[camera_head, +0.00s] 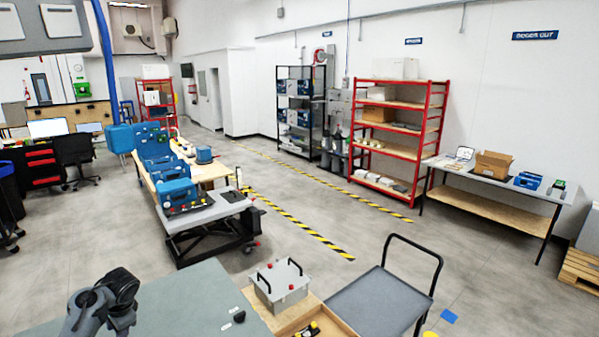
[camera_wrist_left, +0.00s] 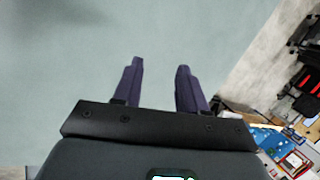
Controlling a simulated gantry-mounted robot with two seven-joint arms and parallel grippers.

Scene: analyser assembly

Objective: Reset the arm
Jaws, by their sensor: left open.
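My left arm (camera_head: 105,300) comes in at the bottom left of the head view, over the grey-green table (camera_head: 185,300). Its gripper fingers are not clear in that view. In the left wrist view my left gripper (camera_wrist_left: 158,72) shows two dark purple fingers, apart, with nothing between them. Behind the fingers is the plain pale surface (camera_wrist_left: 60,60). My right gripper is in neither view.
A grey box with black handles (camera_head: 281,282) stands by a wooden tray (camera_head: 290,320), right of the table. A grey trolley (camera_head: 385,300) is beside it. A lift cart (camera_head: 205,215) holding a blue analyser (camera_head: 175,190) stands further back. Open floor lies beyond.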

